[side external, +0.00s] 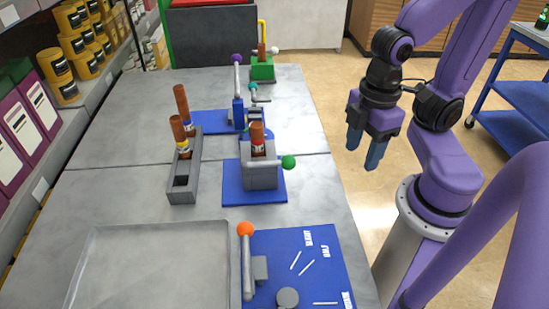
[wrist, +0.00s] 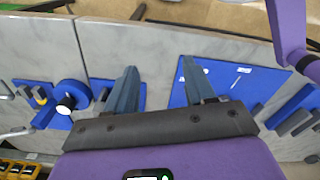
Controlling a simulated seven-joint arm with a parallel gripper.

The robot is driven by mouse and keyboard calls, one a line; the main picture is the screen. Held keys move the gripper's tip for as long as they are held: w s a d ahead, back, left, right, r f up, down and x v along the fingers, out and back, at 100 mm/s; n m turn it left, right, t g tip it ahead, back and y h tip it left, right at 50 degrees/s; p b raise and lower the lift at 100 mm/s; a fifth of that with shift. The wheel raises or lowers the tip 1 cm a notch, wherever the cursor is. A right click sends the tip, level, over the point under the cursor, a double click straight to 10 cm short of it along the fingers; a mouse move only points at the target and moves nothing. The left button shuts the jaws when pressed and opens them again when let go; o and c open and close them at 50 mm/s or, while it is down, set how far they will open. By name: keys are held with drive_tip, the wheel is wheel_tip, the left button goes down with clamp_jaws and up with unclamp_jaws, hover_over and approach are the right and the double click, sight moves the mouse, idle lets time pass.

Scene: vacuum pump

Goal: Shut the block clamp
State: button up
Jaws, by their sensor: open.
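The block clamp (side external: 260,178) is a grey block on a blue base plate near the middle of the table in the side view. A brown tube with a white label (side external: 257,136) stands upright in it. Its lever lies about level across the block, with the green ball (side external: 288,162) at the right. In the wrist view its blue base (wrist: 138,100) is partly hidden behind a finger. My gripper (side external: 364,150) hangs right of the table edge, fingers down, open and empty, apart from the clamp. Its fingers also show spread in the wrist view (wrist: 159,63).
A grey rack (side external: 183,190) with brown tubes stands left of the clamp. A blue pump-like fixture with a purple-ball lever (side external: 237,60) is behind it. A blue board with an orange-ball lever (side external: 246,229) and an empty grey tray (side external: 150,228) are in front.

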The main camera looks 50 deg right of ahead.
drive_tip(key=shift+o, duration=0.5)
drive_tip(key=m+y, duration=0.2)
drive_tip(key=m, duration=0.8)
approach(289, 156)
drive_tip(key=shift+g, duration=0.3)
drive_tip(key=x, duration=1)
drive_tip(key=shift+w+d, duration=0.1)
drive_tip(key=shift+w, duration=0.2)
clamp_jaws()
